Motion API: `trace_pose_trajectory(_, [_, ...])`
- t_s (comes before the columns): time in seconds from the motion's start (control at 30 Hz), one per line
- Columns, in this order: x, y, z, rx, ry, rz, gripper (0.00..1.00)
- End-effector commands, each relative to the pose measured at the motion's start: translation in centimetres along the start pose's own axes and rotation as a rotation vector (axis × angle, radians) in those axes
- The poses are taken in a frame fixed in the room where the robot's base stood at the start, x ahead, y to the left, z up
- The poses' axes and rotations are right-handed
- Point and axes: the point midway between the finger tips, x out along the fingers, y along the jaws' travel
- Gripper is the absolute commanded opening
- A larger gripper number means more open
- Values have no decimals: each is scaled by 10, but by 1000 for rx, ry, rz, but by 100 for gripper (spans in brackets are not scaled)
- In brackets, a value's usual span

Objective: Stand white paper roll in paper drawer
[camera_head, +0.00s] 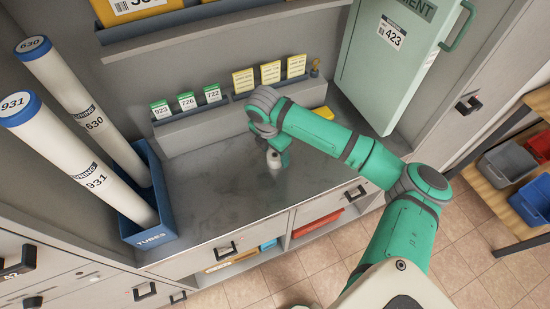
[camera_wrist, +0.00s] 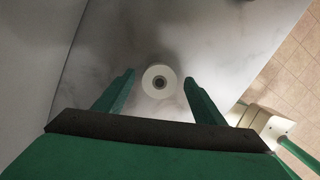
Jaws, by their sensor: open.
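The white paper roll (camera_head: 274,159) stands upright on the grey counter (camera_head: 215,200), below the end of my arm. In the wrist view the roll (camera_wrist: 159,82) shows from above as a white ring with a dark core. My gripper (camera_wrist: 158,85) is open, with one green finger on each side of the roll and a gap to each. In the head view my gripper (camera_head: 276,153) is mostly hidden by the wrist. Drawers with dark handles (camera_head: 227,249) sit under the counter front; I cannot tell which is the paper drawer, and none is seen open.
A blue tube bin (camera_head: 148,230) with tall white tubes (camera_head: 88,168) stands at the counter's left. A ledge with green and yellow cards (camera_head: 243,80) runs along the back. The left-middle counter is clear.

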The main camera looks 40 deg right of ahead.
Motion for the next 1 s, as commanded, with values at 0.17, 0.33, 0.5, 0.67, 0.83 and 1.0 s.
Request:
trace_pose_trajectory(0.17, [0, 0, 0, 0, 0, 0, 42])
trace_pose_trajectory(0.33, [0, 0, 0, 0, 0, 0, 18])
trace_pose_trajectory(0.5, [0, 0, 0, 0, 0, 0, 15])
trace_pose_trajectory(0.67, [-4, 0, 0, 0, 0, 0, 15])
trace_pose_trajectory(0.83, [-19, 0, 2, -1, 1, 2, 15])
trace_pose_trajectory(1.0, [-50, -14, 2, -1, 0, 3, 15])
